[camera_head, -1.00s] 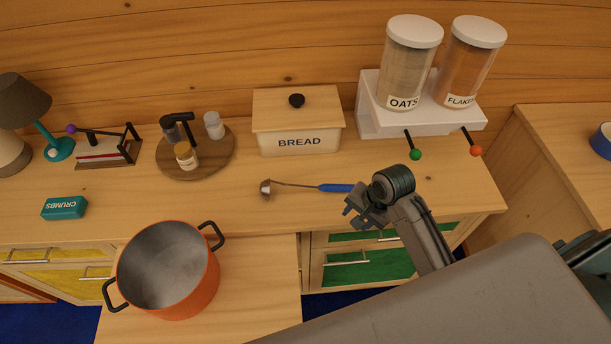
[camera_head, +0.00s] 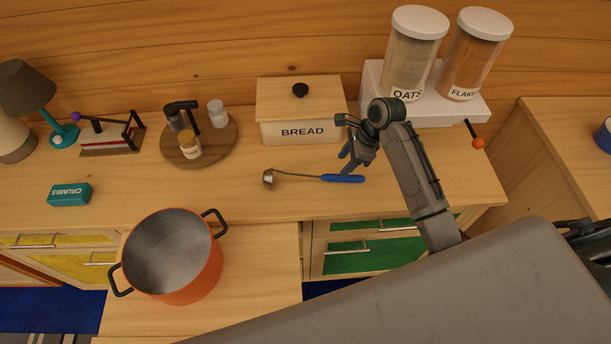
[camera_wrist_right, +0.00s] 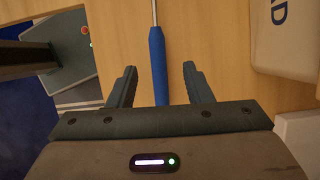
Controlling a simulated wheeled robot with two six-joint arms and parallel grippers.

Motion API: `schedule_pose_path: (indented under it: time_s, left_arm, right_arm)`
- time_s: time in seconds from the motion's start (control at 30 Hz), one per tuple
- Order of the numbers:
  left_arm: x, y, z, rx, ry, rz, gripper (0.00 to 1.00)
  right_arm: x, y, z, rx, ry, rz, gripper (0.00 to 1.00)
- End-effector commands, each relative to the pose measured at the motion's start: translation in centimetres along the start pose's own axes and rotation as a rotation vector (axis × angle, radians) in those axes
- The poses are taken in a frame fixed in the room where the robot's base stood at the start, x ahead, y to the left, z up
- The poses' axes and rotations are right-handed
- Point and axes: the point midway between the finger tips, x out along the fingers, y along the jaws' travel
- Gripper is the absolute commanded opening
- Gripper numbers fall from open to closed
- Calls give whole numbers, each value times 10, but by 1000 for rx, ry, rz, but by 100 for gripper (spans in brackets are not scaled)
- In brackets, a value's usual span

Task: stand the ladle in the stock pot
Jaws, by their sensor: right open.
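The ladle (camera_head: 308,177) lies on the wooden counter, its metal bowl to the left and its blue handle to the right. My right gripper (camera_head: 345,150) is open and empty, just behind and above the handle in the head view. In the right wrist view the blue handle (camera_wrist_right: 157,62) runs between the two open fingers (camera_wrist_right: 157,82), apart from both. The orange stock pot (camera_head: 172,257) stands upright and empty on a lower wooden surface at the front left, with two black handles. My left gripper is not in view.
The bread box (camera_head: 300,132) stands behind the ladle, close to my right gripper. The oats and flakes dispenser (camera_head: 440,108) is at the back right. A round spice board (camera_head: 222,143) and a crumbs box (camera_head: 69,194) are to the left.

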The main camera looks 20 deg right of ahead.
Motion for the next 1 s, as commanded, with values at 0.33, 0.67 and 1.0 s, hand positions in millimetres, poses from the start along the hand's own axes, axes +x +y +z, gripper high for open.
schedule_pose_path:
  time_s: [0.33,0.67,1.0]
  left_arm:
    - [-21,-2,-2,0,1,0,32]
    - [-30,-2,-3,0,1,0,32]
    - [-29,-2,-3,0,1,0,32]
  right_arm:
    - [32,5,0,1,0,4,46]
    - [67,4,-3,-3,2,-2,46]
    - [67,4,-3,-3,2,-2,12]
